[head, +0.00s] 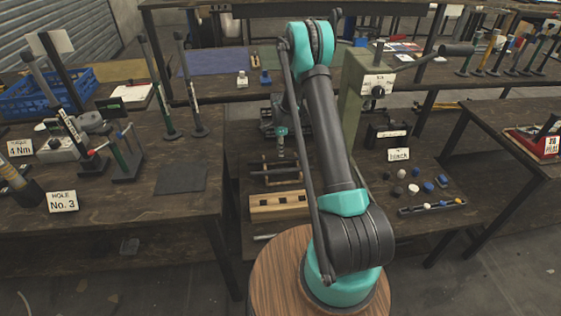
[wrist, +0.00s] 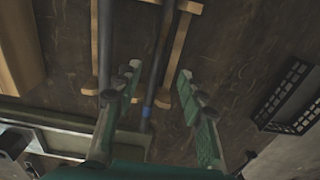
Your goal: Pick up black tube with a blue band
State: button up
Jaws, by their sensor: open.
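The black tube with a blue band (wrist: 161,62) lies across a light wooden rack (wrist: 180,38) in the wrist view. The blue band is near its lower end. My gripper (wrist: 160,80) is open, with one finger on each side of this tube in the picture. I see no contact, and the height between fingers and tube is hard to judge. A second dark tube (wrist: 105,40) lies left of it, partly behind the left finger. In the head view the rack (head: 282,172) is small, and the band cannot be made out there.
A wooden block with square holes (head: 278,206) lies in front of the rack. A black mesh tray (wrist: 290,95) is at the right of the wrist view. Small caps (head: 413,189) and a "black" sign (head: 399,155) are to the right.

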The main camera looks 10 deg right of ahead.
aim_at(281, 160)
jog(key=shift+s+f, duration=0.15)
jog(key=shift+f, duration=2.5)
jog(key=shift+c, duration=0.5)
grip_shut()
